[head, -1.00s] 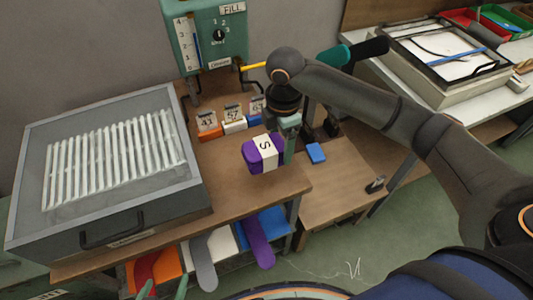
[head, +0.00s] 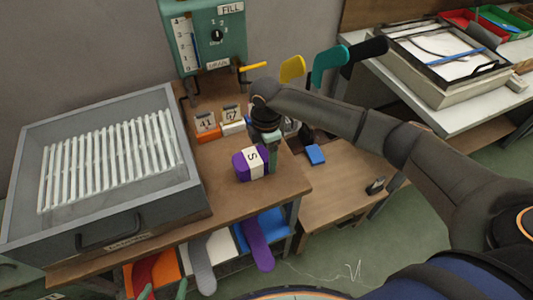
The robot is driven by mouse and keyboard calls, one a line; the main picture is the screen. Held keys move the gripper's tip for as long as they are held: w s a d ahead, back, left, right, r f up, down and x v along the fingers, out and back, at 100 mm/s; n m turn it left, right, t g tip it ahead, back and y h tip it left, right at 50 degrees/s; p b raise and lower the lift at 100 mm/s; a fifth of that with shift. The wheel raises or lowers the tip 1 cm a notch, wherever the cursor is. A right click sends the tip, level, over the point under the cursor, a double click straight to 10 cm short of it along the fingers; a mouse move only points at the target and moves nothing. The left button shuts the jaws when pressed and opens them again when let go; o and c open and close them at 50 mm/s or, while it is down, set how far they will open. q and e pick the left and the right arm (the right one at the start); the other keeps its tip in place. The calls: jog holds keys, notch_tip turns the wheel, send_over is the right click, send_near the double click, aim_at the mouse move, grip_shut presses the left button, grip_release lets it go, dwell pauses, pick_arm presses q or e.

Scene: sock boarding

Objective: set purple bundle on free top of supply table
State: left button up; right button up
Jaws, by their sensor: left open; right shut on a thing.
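The purple bundle (head: 240,165), with a white band marked S, is at the right end of the brown wooden table top (head: 225,205). My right gripper (head: 270,150) is shut on the bundle's right side. The bundle is very low over the bare wood; I cannot tell whether it touches. My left gripper (head: 165,291) is open and empty at the bottom edge of the view, with only its green fingertips showing.
A grey box with white slats (head: 110,165) fills the table's left side. Cards marked 41 (head: 206,124) and 57 (head: 231,116) stand behind the bundle. The green FILL machine (head: 205,35) is at the back. A lower wooden surface (head: 335,195) lies to the right.

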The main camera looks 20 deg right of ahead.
jog(key=shift+f, duration=0.1)
jog(key=o, duration=1.3)
notch_tip(320, 180, up, 12)
jog(key=shift+r+p, duration=0.1)
jog(key=shift+p, duration=0.3)
